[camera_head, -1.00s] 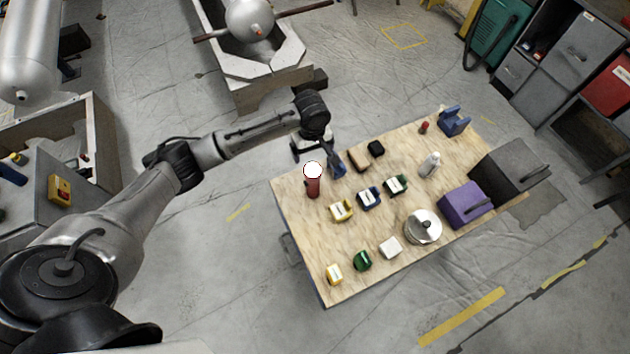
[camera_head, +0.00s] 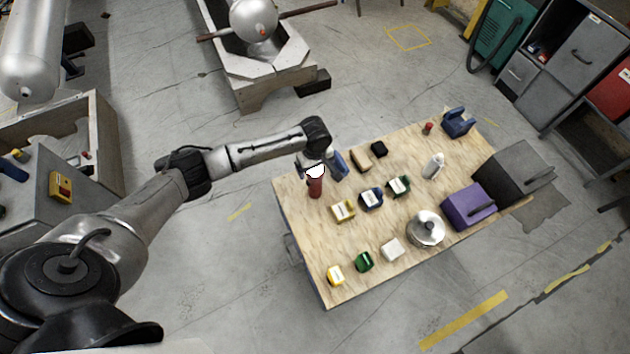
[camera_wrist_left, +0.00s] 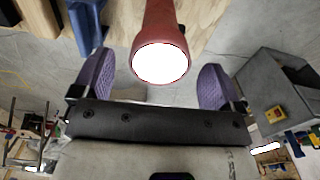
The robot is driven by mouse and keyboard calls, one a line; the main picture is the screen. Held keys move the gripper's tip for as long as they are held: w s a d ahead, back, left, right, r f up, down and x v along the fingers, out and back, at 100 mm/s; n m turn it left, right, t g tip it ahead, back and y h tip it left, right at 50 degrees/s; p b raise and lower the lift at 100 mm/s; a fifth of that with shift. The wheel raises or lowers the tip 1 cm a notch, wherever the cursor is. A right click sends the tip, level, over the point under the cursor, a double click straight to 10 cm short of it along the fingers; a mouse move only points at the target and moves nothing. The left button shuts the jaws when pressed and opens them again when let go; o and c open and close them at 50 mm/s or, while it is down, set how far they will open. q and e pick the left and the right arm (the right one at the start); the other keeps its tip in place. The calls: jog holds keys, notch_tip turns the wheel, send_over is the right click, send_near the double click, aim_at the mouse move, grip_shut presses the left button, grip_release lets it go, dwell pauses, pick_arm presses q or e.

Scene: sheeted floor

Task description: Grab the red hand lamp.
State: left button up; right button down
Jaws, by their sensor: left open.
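The red hand lamp (camera_head: 315,188) stands upright near the left corner of the wooden table, its lit white end facing up. My left gripper (camera_head: 318,164) is at its top end, open. In the left wrist view, the lamp (camera_wrist_left: 160,40) shows between the two spread purple-padded fingers of the gripper (camera_wrist_left: 157,75), with a gap on each side. The gripper is not closed on it. The arm's wrist partly covers this area in the head view. My right gripper is not in view.
A blue item (camera_wrist_left: 86,22) stands close beside one finger. The wooden table (camera_head: 305,240) also holds several labelled tape-like items, a silver pot (camera_head: 425,228), a white bottle (camera_head: 433,166), a purple box (camera_head: 467,205) and a grey box (camera_head: 512,172). The table's front left edge is bare.

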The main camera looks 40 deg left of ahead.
aim_at(315, 182)
pick_arm(q)
jog(key=shift+f, duration=2.05)
jog(key=shift+c, duration=0.2)
jog(key=c, duration=1.3)
jog(key=shift+r, duration=0.1)
